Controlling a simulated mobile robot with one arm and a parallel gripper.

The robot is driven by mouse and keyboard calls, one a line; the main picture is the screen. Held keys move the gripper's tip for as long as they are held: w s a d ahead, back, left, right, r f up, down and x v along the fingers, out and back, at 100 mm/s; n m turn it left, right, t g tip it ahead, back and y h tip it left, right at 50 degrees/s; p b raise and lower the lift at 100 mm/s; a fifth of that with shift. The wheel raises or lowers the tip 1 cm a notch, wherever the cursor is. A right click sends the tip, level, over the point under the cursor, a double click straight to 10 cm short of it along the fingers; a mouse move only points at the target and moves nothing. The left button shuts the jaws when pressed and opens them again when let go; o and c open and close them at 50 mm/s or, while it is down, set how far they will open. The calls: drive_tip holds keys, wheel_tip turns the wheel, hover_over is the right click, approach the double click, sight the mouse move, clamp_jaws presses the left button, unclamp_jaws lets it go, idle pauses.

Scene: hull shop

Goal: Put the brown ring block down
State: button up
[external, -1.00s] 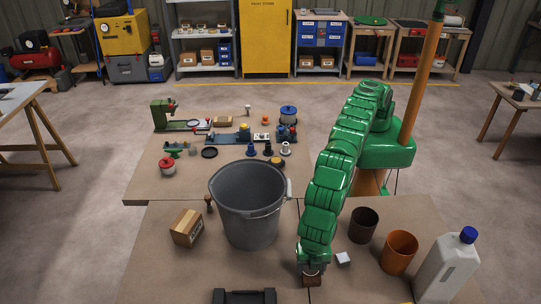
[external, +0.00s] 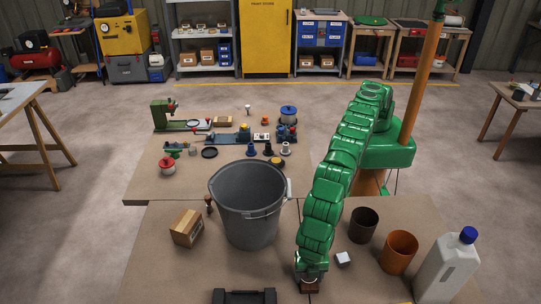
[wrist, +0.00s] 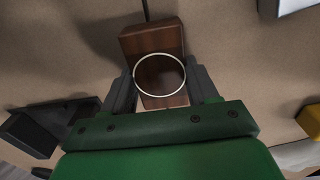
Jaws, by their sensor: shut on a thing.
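The brown ring block (external: 309,287) is near the front of the near table (external: 370,285), right of the black handled object. In the wrist view the brown ring block (wrist: 150,40) has wood-like brown faces and a thin pale ring. My gripper (external: 311,276) points down over it. In the wrist view the grey fingers of my gripper (wrist: 160,88) are shut on the block, one on each side. The block's underside is hidden, so I cannot tell whether it touches the table.
A grey bucket (external: 230,210) and a cardboard box (external: 186,228) stand to the left. A black handled object (external: 245,296) lies at the front edge.

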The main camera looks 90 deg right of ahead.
drive_tip(key=o, duration=1.4)
drive_tip(key=shift+r, duration=3.7)
